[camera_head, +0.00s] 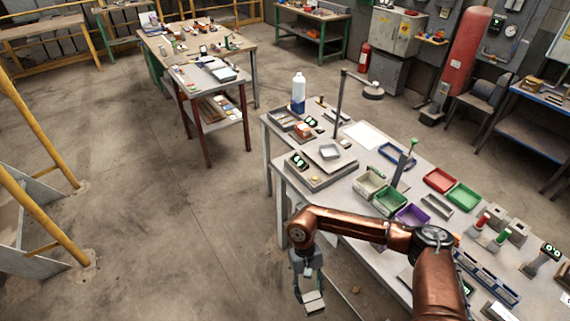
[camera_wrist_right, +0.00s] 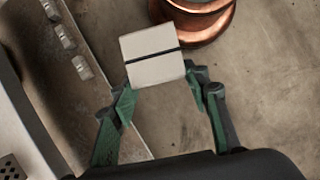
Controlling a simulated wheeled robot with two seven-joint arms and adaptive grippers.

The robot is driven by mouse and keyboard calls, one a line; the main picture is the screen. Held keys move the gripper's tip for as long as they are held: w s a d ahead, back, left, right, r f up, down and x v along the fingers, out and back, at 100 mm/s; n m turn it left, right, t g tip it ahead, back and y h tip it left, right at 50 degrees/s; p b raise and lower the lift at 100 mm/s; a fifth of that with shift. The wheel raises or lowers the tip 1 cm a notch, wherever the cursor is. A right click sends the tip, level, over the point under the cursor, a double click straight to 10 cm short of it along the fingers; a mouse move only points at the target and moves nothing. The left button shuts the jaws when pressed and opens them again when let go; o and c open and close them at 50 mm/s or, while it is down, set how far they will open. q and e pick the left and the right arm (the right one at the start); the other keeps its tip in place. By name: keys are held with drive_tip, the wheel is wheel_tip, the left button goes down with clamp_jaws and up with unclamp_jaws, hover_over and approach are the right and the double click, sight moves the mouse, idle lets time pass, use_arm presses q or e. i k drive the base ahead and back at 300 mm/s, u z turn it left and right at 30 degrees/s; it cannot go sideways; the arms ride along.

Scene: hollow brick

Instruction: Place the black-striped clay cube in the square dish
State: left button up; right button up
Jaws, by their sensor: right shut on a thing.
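The black-striped clay cube (camera_wrist_right: 153,66) is pale grey with one dark line across it. My right gripper (camera_wrist_right: 160,92) is shut on it, with the green fingers on its two sides in the right wrist view. In the head view the right gripper (camera_head: 310,286) hangs low over the floor, off the left side of the workbench, and the cube (camera_head: 314,302) shows below its fingers. A small grey square dish (camera_head: 330,152) sits on a flat scale-like plate on the bench, well above and behind the gripper in the picture. My left gripper is out of view.
The workbench (camera_head: 361,131) holds a beige bin (camera_head: 369,180), a green bin (camera_head: 390,200), a purple bin (camera_head: 412,214), red and green trays, and a thin post (camera_head: 339,105) behind the dish. A white bottle (camera_head: 298,92) stands farther back.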

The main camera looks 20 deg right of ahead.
sight(330, 153)
drive_tip(key=u, duration=0.6)
drive_tip(key=k, duration=0.85)
drive_tip(key=u, duration=0.65)
drive_tip(key=i, duration=1.4)
drive_tip(key=z, duration=0.35)
drive_tip(key=i, duration=1.65)
drive_tip(key=z, duration=1.45)
drive_tip(key=i, duration=0.9)
drive_tip(key=z, duration=0.95)
